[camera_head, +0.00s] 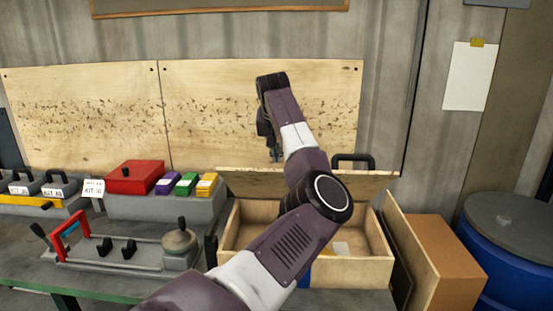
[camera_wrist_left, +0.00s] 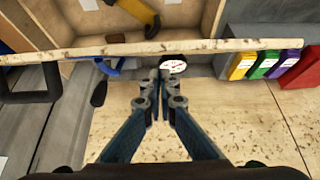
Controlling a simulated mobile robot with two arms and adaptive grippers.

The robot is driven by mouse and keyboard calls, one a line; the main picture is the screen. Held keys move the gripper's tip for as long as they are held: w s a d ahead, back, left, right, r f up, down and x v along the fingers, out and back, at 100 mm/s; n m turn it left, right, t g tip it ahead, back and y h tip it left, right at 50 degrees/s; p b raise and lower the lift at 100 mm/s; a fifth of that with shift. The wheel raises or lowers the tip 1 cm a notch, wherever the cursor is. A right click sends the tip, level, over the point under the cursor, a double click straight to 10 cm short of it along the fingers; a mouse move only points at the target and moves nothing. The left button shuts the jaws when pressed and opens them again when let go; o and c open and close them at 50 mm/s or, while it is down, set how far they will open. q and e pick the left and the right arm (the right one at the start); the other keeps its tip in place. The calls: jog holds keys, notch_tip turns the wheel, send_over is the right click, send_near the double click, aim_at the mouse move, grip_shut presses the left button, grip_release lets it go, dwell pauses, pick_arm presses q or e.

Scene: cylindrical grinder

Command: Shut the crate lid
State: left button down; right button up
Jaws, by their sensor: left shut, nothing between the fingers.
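The open wooden crate (camera_head: 245,225) stands on the bench, its inside showing from above. Its lid (camera_head: 235,184) is raised at the crate's back edge. A black handle (camera_head: 353,158) shows at the lid's top right. My left arm reaches over the crate, hiding part of it and of the lid. My left gripper (camera_head: 275,158) is above and behind the lid's top edge, pointing down. In the left wrist view the gripper (camera_wrist_left: 160,76) is shut and empty, close to the lid's edge (camera_wrist_left: 110,50); contact cannot be told. My right gripper is not in view.
A red box (camera_head: 135,177) and purple, green and yellow boxes (camera_head: 187,184) stand left of the crate. A brown carton (camera_head: 442,262) and a blue drum (camera_head: 500,250) stand at the right. Plywood panels (camera_head: 220,105) cover the wall behind.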

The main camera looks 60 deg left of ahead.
pick_arm(q)
jog(key=shift+s+d+f, duration=0.3)
jog(key=shift+d+f, duration=0.05)
jog(key=shift+d, duration=0.15)
jog(key=shift+s+f, duration=0.1)
jog(key=shift+f, duration=0.2)
jog(key=shift+d, duration=0.1)
